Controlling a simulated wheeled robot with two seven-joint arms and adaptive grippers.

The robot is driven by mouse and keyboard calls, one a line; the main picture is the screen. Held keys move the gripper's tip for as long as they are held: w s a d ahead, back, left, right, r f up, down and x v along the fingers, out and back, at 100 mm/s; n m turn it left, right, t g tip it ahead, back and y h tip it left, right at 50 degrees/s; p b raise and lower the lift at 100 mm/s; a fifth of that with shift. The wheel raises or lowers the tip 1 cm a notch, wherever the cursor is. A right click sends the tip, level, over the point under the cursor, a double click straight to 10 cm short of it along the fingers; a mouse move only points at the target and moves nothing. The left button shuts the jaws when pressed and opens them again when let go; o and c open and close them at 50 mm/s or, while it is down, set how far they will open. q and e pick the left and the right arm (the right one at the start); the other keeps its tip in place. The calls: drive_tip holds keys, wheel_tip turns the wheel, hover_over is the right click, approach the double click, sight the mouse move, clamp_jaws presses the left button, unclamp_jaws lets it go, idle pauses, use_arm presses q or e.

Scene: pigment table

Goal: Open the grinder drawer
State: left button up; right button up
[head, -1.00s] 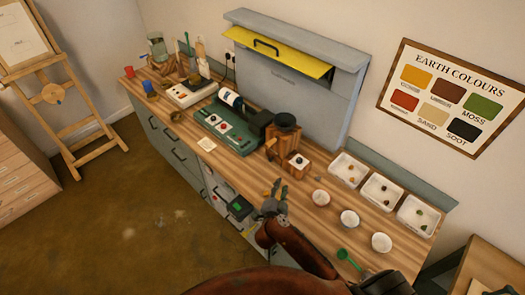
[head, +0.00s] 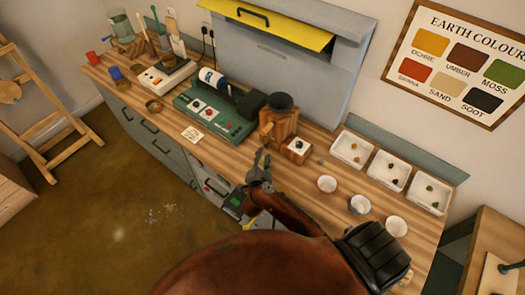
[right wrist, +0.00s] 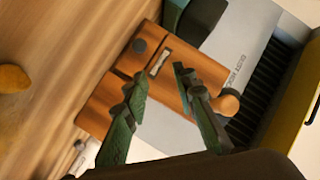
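The wooden grinder (head: 283,127) stands on the bench, with a dark hopper on top and a crank with a round wooden knob on its left side. A lower wooden block with a dark knob (head: 298,148) is at its front right; I cannot tell whether the drawer is shut. My right gripper (head: 262,160) is just in front and left of the grinder. In the right wrist view the grinder (right wrist: 175,60) lies beyond my right gripper (right wrist: 163,90), whose green fingers are apart with nothing held between them. My left gripper is out of view.
Behind the grinder stands a grey cabinet (head: 290,65) with a yellow flap. A green machine (head: 215,118) is to the left. White trays (head: 353,148) and small bowls (head: 327,184) stand to the right.

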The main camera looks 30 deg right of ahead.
sight(266, 147)
wheel_tip(266, 147, down, 4)
drive_tip(key=b, duration=0.2)
drive_tip(key=shift+w+b, duration=0.15)
drive_tip(key=shift+b, duration=0.25)
drive_tip(key=shift+f+b, duration=0.25)
drive_tip(key=shift+b, duration=0.05)
drive_tip(key=shift+w+d, duration=0.1)
drive_tip(key=shift+d, duration=0.05)
drive_tip(key=x, duration=0.3)
drive_tip(key=shift+w, duration=0.2)
drive_tip(key=x, duration=0.2)
drive_tip(key=shift+w+d+f, duration=0.15)
drive_tip(key=shift+w+d, duration=0.05)
drive_tip(key=shift+w+d+f, duration=0.2)
drive_tip(key=shift+w+d, duration=0.2)
drive_tip(key=shift+w, duration=0.1)
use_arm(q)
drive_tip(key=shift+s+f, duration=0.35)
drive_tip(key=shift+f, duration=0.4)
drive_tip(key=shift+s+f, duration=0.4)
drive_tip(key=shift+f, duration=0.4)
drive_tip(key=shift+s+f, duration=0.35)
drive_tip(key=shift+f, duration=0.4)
use_arm(e)
clamp_jaws()
